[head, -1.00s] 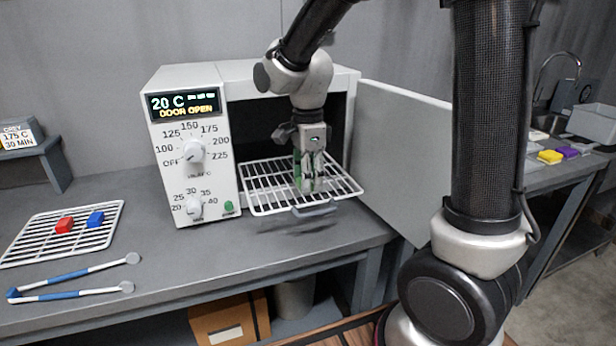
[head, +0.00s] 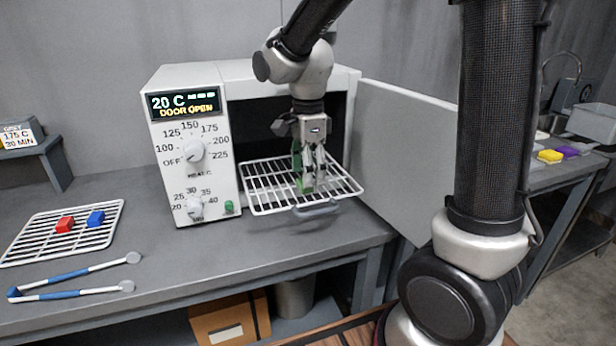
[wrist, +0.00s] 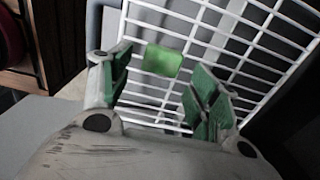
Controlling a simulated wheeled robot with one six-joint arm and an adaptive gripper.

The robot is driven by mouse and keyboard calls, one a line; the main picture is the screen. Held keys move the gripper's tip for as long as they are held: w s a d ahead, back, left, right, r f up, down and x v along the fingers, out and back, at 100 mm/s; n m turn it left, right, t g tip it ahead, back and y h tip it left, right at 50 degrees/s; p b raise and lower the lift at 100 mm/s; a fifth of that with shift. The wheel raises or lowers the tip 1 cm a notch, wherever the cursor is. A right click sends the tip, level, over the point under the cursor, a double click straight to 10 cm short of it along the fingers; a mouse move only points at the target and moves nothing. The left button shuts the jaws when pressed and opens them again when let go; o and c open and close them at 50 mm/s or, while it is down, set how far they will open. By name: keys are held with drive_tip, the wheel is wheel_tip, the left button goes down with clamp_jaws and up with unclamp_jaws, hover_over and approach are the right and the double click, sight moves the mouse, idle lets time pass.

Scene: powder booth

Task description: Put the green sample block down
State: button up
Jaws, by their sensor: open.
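The green sample block (wrist: 162,60) lies on the white wire rack (wrist: 190,22) in the wrist view, between and a little beyond my fingertips, with gaps on both sides. My gripper (wrist: 158,92) has green finger pads and is open around it. In the head view my gripper (head: 310,182) points down over the rack (head: 270,195), which sticks out of the open oven (head: 190,150). There the green block (head: 303,186) is mostly hidden behind the fingers.
The oven door (head: 400,150) stands open to the right of the rack. A second rack (head: 30,240) at the left holds a red block (head: 65,224) and a blue block (head: 96,219). Blue-handled tongs (head: 75,272) lie in front. The bench before the oven is clear.

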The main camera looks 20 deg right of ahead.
wheel_tip(320, 180, up, 10)
idle(0.3)
idle(0.3)
